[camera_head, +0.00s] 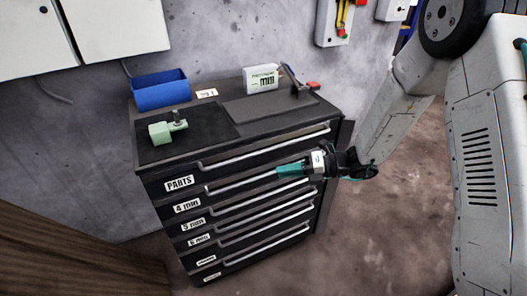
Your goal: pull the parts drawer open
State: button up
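The parts drawer (235,170) is the top drawer of a dark cabinet, with a white PARTS label (179,183) at its left end. Its long pale bar handle (262,147) runs along its upper edge, and the drawer looks flush with the front. My gripper (279,171) comes in from the right, its teal fingers pointing left across the cabinet front. In the picture the fingertips lie below the top handle and over the line of the second handle. I cannot tell whether they touch the cabinet. The finger gap does not show clearly.
Several labelled drawers, starting with the 4 mm drawer (187,205), lie below, all looking shut. A blue bin (161,95), a green part (160,132) and a white box (261,79) stand on top. A wooden surface (60,245) is at lower left. Floor shows right of the cabinet.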

aim_at(266, 151)
jog(key=w+r+m+t, duration=0.1)
jog(key=w+m+t, duration=0.3)
jog(key=w+m, duration=0.3)
jog(key=a, duration=0.2)
jog(key=a+m, duration=0.1)
jog(key=a, duration=0.2)
jog(key=w+a+m, duration=0.1)
jog(key=a, duration=0.1)
jog(key=shift+a+f+y, duration=0.15)
jog(key=shift+f+y, duration=0.1)
jog(key=shift+y, duration=0.05)
grip_shut()
